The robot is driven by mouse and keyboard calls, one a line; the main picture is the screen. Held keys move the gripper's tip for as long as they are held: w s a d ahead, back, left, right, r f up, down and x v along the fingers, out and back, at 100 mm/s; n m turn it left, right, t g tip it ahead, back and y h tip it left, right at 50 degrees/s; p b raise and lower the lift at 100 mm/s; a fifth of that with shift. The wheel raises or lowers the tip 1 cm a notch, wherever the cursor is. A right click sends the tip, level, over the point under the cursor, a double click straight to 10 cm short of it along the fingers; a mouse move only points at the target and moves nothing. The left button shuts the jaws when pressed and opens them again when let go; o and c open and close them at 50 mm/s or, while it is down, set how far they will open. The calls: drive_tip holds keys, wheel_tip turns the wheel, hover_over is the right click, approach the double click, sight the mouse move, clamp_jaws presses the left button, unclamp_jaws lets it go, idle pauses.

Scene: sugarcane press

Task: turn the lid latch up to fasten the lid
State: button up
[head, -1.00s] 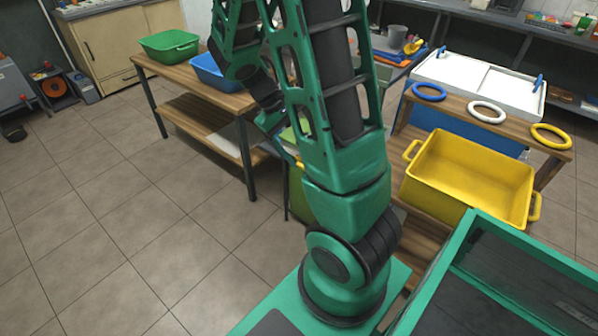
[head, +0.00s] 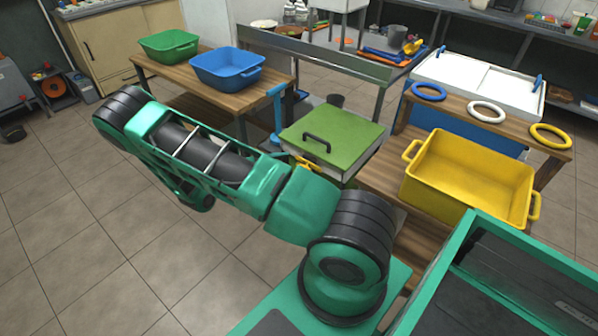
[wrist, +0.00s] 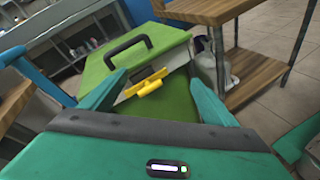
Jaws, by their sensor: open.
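A green box lid (head: 335,128) with a black handle (head: 318,143) lies flat on its box near the centre of the head view. The lid (wrist: 115,68) and its black handle (wrist: 128,42) also show in the wrist view. The yellow lid latch (wrist: 148,84) sits at the front edge below the lid, roughly crosswise with a slight tilt. The latch also shows in the head view (head: 306,164), partly covered by my arm. My gripper (wrist: 158,77) is open and empty, its two fingers framing the latch, apparently without touching it.
A blue upright part (head: 277,112) stands left of the box. A wooden table (head: 262,92) with green and blue tubs is behind left. A yellow crate (head: 420,192) stands right, near a wooden rack (head: 458,102) with rings.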

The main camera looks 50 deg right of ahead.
sight(306, 165)
wheel_tip(306, 165, down, 8)
drive_tip(key=w+f+n+t+h, duration=0.1)
drive_tip(key=n+t+h, duration=0.2)
drive_tip(key=n+t, duration=0.3)
drive_tip(key=w+d+n+g, duration=0.1)
drive_tip(key=d, duration=0.9)
drive_tip(key=shift+d+r, duration=0.2)
drive_tip(key=shift+d, duration=0.1)
drive_tip(key=c, duration=0.9)
